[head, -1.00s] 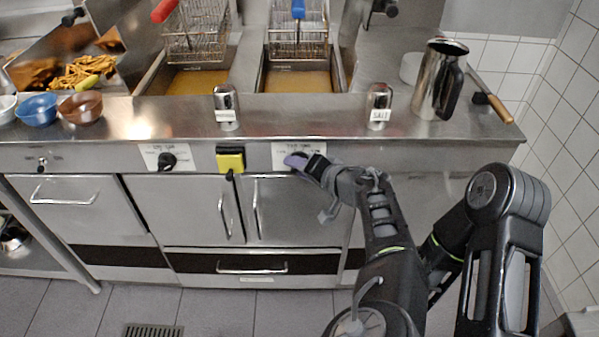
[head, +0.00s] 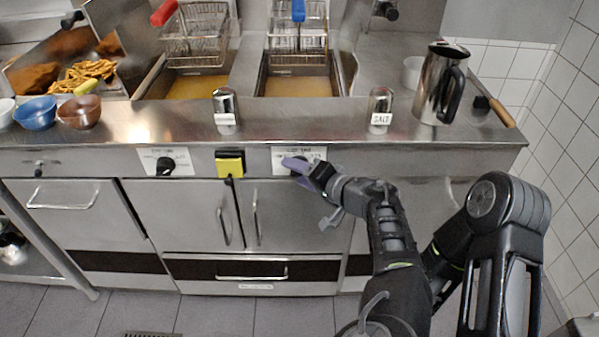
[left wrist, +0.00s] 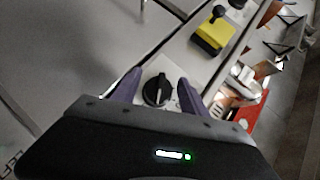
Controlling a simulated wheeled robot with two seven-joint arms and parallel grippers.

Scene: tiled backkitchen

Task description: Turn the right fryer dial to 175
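The right fryer dial is a round black knob with a raised bar, on a white label plate (head: 313,155) on the counter's front. In the left wrist view the dial (left wrist: 158,91) sits between the purple fingers of my left gripper (left wrist: 160,90). The fingers are apart, with light plate showing on both sides of the knob. In the head view my left gripper (head: 299,167) is at the plate and mostly hides the knob. The scale marks are too small to read. My right gripper is not in view.
A yellow-and-black switch (head: 230,163) and the left dial (head: 166,166) are left of it on the same panel. Door handles (head: 255,214) stick out below. Salt shaker (head: 380,108), steel jug (head: 440,85) and fryer baskets (head: 297,30) stand above. White tiled wall (head: 570,150) at right.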

